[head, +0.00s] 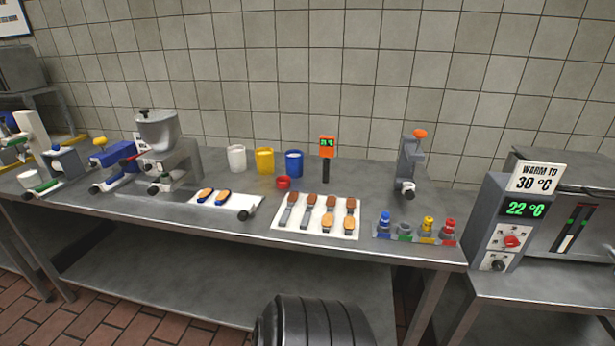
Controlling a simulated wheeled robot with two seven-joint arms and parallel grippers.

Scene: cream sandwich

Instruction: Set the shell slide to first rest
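A small white plate (238,207) lies on the steel table left of centre, in front of the funnel-topped machine. Two orange-tan oval pieces with dark edges, which look like the shells (212,196), rest on its left part. A grey knob (250,213) sits at its right front corner. This plate may be the shell slide; no label or rest marks can be made out at this size. Neither of my grippers is in view.
The steel table (150,208) also holds a hopper machine (165,150), three cups (264,160), a red dish (283,183), a white mat with brushes (318,229), coloured knobs (405,231) and an orange-topped stand (411,165). A warmer (506,222) reads 22 °C, its sign (537,178) 30 °C.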

